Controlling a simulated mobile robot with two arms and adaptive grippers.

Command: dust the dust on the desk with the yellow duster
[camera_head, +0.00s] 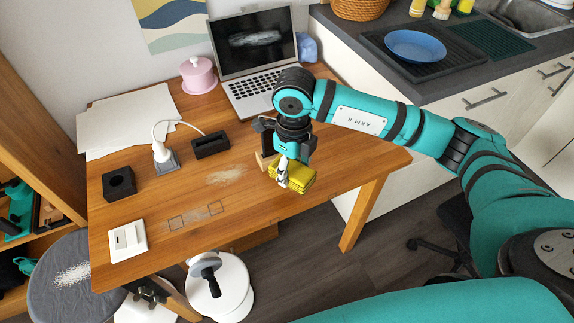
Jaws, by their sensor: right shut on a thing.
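My right gripper (284,170) reaches in from the right and is shut on the yellow duster (294,178). It holds the duster near the front right part of the wooden desk (350,150). I cannot tell whether the duster touches the desk top. A pale patch of dust (226,175) lies on the desk left of the duster. Fainter dust (198,213) lies near two small outlined squares closer to the front edge. The gripper and duster hide part of the desk. My left gripper is not in view.
A laptop (254,60), pink pot (198,75), black holder (210,145), white plug (162,153), black box (118,183), white switch panel (128,240) and papers (130,118) are on the desk. A grey stool (70,277) stands front left.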

